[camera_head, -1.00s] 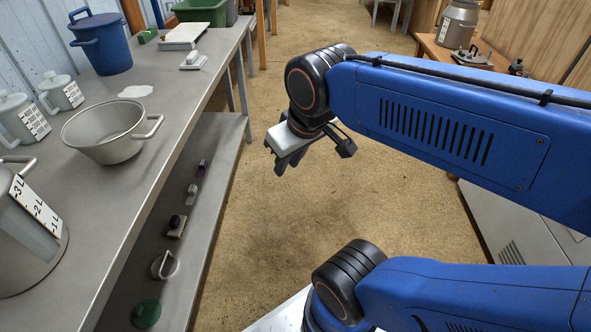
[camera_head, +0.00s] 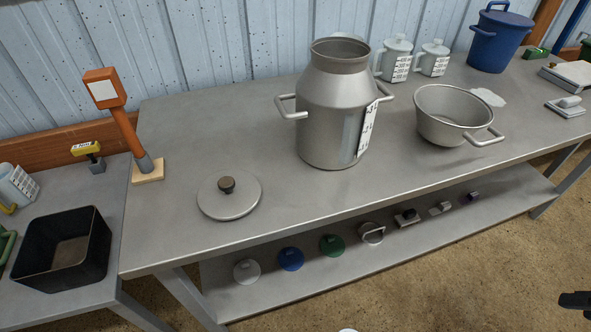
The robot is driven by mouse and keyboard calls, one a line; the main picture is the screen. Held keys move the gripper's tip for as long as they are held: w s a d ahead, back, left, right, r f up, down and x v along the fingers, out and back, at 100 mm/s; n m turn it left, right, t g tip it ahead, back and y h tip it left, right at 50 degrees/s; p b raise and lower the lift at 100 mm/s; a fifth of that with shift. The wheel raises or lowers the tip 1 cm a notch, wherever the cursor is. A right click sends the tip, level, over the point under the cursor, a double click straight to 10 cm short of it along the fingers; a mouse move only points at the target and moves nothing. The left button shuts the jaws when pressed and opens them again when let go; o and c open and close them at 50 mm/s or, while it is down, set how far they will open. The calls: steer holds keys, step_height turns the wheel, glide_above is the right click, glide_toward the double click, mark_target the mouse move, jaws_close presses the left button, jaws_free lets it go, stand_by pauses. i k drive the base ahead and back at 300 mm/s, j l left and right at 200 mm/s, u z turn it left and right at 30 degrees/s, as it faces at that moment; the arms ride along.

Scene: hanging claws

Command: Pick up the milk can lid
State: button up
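The milk can lid (camera_head: 232,207) is a flat round grey metal disc with a dark brown knob on top. It lies flat on the grey workbench, near its front left part. The open milk can (camera_head: 330,120), grey metal with two side handles and a scale strip, stands upright to the right of the lid and apart from it. Only a dark part of my gripper (camera_head: 576,303) shows at the lower right edge of the picture, far from the lid. Its fingers cannot be made out.
The workbench (camera_head: 215,120) is bare around the lid. An orange-handled device (camera_head: 122,125) stands to its left, above a black bin (camera_head: 62,250) on a lower table. A metal bowl (camera_head: 450,112) is right of the can. Several small lids and tools lie on the shelf below.

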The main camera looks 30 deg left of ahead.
mark_target(229, 195)
steer(key=u, duration=1.9)
